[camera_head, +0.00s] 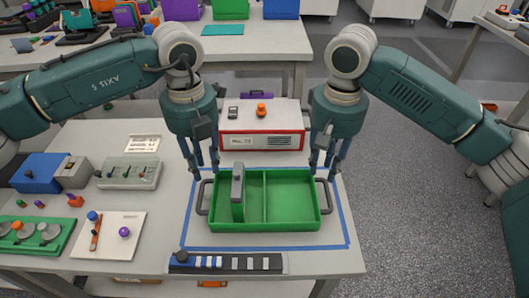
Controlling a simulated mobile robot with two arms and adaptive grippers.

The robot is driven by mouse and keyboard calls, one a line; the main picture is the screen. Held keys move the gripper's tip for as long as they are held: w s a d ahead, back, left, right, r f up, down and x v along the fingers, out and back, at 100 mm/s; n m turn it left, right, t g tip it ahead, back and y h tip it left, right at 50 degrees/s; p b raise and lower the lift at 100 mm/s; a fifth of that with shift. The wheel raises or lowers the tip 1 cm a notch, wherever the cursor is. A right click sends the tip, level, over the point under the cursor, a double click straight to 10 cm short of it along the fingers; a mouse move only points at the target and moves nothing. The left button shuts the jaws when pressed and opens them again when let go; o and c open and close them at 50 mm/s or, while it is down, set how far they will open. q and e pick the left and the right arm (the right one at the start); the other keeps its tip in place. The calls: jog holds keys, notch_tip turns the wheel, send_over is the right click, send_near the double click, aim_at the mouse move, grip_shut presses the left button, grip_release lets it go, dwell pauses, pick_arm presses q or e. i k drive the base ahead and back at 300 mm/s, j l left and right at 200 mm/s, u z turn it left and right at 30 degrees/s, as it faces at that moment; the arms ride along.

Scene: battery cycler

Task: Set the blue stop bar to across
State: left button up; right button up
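A white plate (112,236) lies on the table at the front left. My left gripper (204,172) is open and empty above the left handle of a green tray. My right gripper (323,172) is open and empty above the right handle. Both point down, apart from the plate.
The green tray (292,243) has a divider and a grey upright block (238,185) on its left side. A dark strip (228,263) with blue and white keys lies in front. A red-framed box (262,139) stands behind. A green board (37,237) is far left.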

aim_at(182, 259)
jog(key=k, duration=1.5)
